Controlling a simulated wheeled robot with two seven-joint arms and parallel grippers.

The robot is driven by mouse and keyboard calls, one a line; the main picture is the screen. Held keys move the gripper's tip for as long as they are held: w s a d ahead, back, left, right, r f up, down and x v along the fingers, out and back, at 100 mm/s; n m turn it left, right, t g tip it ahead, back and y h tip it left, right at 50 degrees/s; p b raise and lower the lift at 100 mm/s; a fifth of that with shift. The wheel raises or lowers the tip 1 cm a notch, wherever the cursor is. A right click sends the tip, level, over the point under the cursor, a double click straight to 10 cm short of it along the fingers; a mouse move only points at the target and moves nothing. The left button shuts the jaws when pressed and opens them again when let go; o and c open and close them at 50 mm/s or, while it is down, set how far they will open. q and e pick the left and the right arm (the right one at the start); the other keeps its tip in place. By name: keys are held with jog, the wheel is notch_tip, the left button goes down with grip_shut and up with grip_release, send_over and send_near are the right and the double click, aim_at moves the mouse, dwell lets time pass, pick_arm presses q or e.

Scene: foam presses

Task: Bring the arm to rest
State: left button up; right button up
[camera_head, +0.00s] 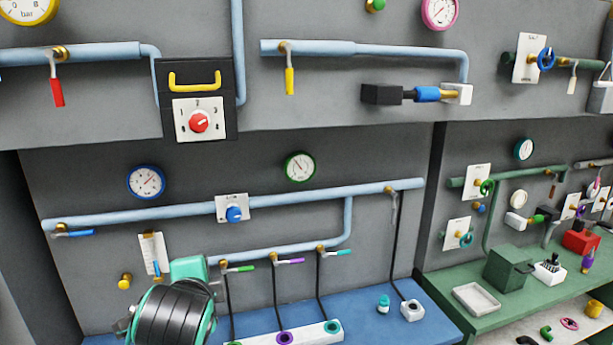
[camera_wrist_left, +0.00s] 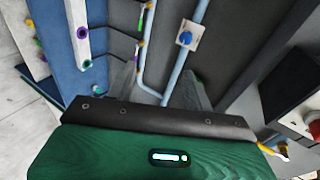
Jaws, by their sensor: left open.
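My left arm (camera_head: 172,308), a black ribbed link with teal parts, rises from the bottom left in the head view, in front of the lower pipe panel and the blue bench. In the left wrist view my left gripper (camera_wrist_left: 158,84) shows beyond its green and black housing. Its two grey fingers are apart with nothing seen between them, and light blue pipe shows behind the gap. The fingertips cannot be made out in the head view. My right gripper is in neither view.
The lower panel has a light blue pipe (camera_head: 300,200), a blue knob (camera_head: 234,214) and coloured valve levers. The blue bench (camera_head: 375,325) holds a white strip (camera_head: 306,334) with coloured rings. A green bench (camera_head: 500,307) stands at right. Open air lies right of my arm.

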pick_arm(q)
jog(key=s+a+f+n+g, duration=0.1)
jog(key=s+f+n+g, duration=0.2)
jog(key=f, duration=0.9)
jog(key=s+a+f+n+g+h, duration=0.1)
jog(key=s+f+n+g, duration=0.15)
jog(key=s+f, duration=0.55)
jog(key=s+a+f+n+g+h, duration=0.1)
jog(key=s+a+f+n+g, duration=0.1)
jog(key=s+f+n, duration=0.4)
jog(key=s+a+f+n+g, duration=0.1)
jog(key=s+f+g, duration=0.1)
jog(key=s+f, duration=0.8)
notch_tip(320, 180, down, 38)
jog(key=s+b, duration=0.2)
jog(key=b, duration=0.4)
jog(key=s+a+f+g+b, duration=0.2)
jog(key=s+f+b, duration=0.3)
jog(key=s+f, duration=1.3)
notch_tip(320, 180, down, 5)
jog(key=shift+s+a+r, duration=0.2)
jog(key=shift+s+a, duration=0.15)
jog(key=shift+a, duration=0.3)
